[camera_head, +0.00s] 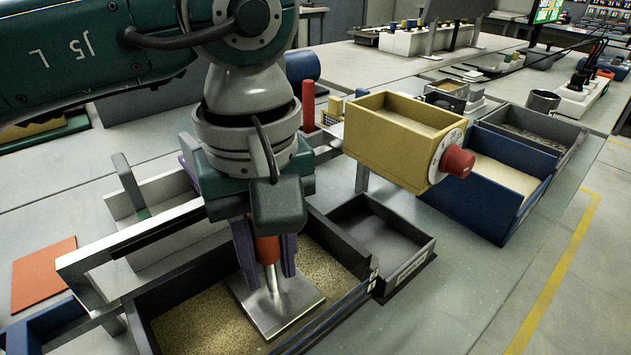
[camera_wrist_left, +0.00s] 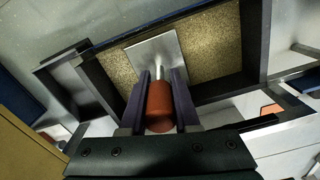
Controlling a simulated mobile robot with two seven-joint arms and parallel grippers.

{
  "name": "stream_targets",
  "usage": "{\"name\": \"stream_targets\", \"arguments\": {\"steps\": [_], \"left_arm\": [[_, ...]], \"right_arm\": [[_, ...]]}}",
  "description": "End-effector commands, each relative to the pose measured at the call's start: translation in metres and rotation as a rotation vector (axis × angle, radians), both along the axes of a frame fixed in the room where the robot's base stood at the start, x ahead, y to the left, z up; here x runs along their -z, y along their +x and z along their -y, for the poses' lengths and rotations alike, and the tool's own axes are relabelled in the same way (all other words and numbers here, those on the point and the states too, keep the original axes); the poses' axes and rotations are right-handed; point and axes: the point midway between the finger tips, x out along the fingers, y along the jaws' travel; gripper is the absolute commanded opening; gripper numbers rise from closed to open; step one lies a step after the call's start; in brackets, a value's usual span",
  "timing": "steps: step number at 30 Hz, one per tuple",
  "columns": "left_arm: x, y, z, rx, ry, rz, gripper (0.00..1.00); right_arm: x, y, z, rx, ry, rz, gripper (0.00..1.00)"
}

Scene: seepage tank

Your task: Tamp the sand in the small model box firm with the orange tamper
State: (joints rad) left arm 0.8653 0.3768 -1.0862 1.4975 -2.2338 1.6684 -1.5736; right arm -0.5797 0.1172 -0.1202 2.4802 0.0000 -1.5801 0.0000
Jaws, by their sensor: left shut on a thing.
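The orange tamper (camera_head: 267,250) is upright in my left gripper (camera_head: 266,262), whose purple fingers are shut on its orange handle. Its square metal plate (camera_head: 283,303) is over the sand (camera_head: 204,322) in the small model box (camera_head: 362,290), toward the right side. The plate looks flat on or very close to the sand; I cannot tell if it presses. The left wrist view also shows the tamper's handle (camera_wrist_left: 159,104) between the fingers, with the plate (camera_wrist_left: 154,57) beyond and sand (camera_wrist_left: 208,66) around it. My right gripper is not in view.
A yellow hopper (camera_head: 390,137) with a red knob stands right of my arm, above an empty grey tray (camera_head: 385,236). A blue bin (camera_head: 476,207) of pale sand and a grey bin (camera_head: 535,129) lie further right. An orange mat (camera_head: 43,273) lies at left.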

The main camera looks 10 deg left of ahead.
Motion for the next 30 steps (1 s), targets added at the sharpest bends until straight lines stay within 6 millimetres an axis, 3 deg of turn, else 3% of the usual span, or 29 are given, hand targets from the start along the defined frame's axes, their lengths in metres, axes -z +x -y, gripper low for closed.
{"name": "stream_targets", "arguments": {"steps": [11, 24, 30], "left_arm": [[0.0, 0.0, -0.001, -0.002, 0.003, -0.001, 0.0], [-0.048, 0.0, -0.001, -0.001, 0.002, 0.002, 0.0], [-0.061, 0.0, -0.001, -0.001, 0.001, 0.0, 0.0]], "right_arm": [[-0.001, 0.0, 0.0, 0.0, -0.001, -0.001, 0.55], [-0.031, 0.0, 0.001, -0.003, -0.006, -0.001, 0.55], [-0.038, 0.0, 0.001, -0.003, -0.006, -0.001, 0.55]]}}
